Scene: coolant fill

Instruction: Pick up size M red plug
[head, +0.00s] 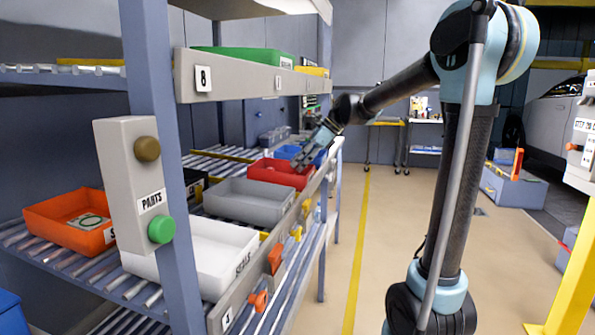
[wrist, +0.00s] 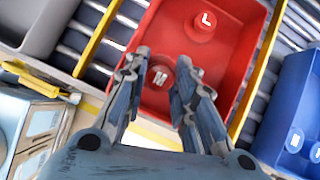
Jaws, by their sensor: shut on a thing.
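The red bin (head: 258,178) sits on the shelf in the head view, and it fills the middle of the wrist view (wrist: 236,60). A red plug marked L (wrist: 203,27) stands at its far end. A red plug marked M (wrist: 160,78) is between my fingers. My gripper (wrist: 163,70) is shut on this M plug, low in the bin. Another white letter shows beside the right finger, partly hidden by it. In the head view my gripper (head: 301,164) reaches into the bin from the right, and the plug cannot be made out there.
A blue bin (wrist: 290,90) with blue plugs is right of the red one. A grey bin (head: 250,203), a white bin (head: 205,248) and an orange bin (head: 70,220) stand nearer on the shelf. A shelf post and upper shelf are close by. The aisle floor is clear.

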